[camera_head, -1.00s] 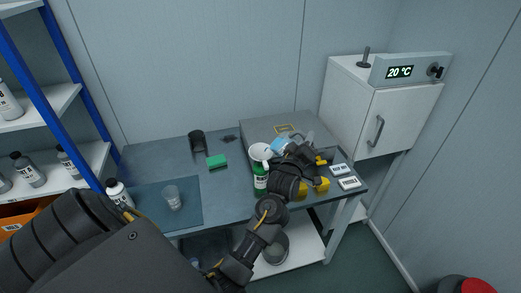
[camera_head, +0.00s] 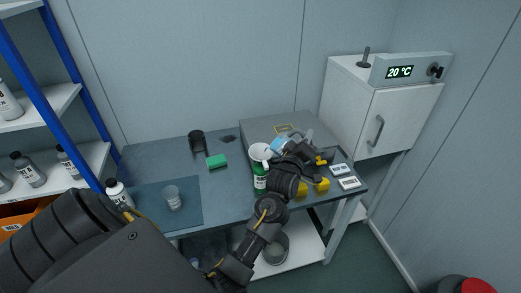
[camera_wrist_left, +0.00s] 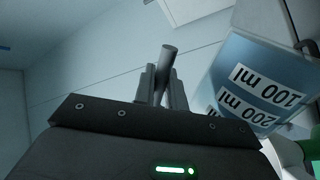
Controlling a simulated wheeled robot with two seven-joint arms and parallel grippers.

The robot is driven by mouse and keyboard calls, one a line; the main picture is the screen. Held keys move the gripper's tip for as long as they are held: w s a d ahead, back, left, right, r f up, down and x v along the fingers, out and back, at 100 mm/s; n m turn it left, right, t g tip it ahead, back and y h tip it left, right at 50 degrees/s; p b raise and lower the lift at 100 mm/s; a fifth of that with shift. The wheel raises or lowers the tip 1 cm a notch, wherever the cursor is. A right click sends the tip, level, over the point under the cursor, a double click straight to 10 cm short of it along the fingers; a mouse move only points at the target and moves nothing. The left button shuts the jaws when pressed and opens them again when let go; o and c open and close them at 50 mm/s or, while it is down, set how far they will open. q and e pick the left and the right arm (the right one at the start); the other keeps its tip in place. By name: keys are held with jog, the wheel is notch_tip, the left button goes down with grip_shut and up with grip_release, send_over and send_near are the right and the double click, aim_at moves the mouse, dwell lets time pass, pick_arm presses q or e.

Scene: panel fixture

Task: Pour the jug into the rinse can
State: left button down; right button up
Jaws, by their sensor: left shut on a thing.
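The jug (camera_head: 279,146) is clear with blue contents and stands out beside my left gripper (camera_head: 308,152) at the back right of the bench. In the left wrist view the jug (camera_wrist_left: 262,85) fills the right side, with upside-down 100 ml and 200 ml labels. My left gripper (camera_wrist_left: 165,85) is shut on a grey bar, apparently the jug's handle. A green bottle (camera_head: 260,180) with a white round top (camera_head: 260,152) stands just left of the jug. I cannot tell for certain which vessel is the rinse can. My right gripper is not in view.
Yellow objects (camera_head: 321,185) and white labels (camera_head: 349,183) lie near the right edge. A cabinet (camera_head: 395,115) reading 20 °C stands at the right.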

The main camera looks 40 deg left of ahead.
pick_arm(q)
jog(key=shift+s+a+r+n, duration=0.1)
jog(key=shift+a+r+n, duration=0.2)
jog(key=shift+r, duration=0.1)
dwell(1.2)
jog(key=d+f+m, duration=0.1)
jog(key=f+m, duration=0.1)
jog(key=w+d+f+m+h, duration=0.1)
jog(key=m, duration=0.1)
jog(key=shift+d+f+p, duration=0.3)
jog(key=shift+d+f, duration=0.05)
jog(key=shift+f, duration=0.05)
jog(key=shift+w+d+f+m+p, duration=0.2)
jog(key=shift+d+m+p, duration=0.15)
jog(key=shift+d+m, duration=0.3)
jog(key=w+d+f+m+g+p, duration=0.1)
jog(key=d+f+m, duration=0.3)
jog(key=m, duration=0.3)
jog(key=shift+w+d+f+h, duration=0.25)
jog(key=shift+w+f+h, duration=0.15)
jog(key=shift+f, duration=0.35)
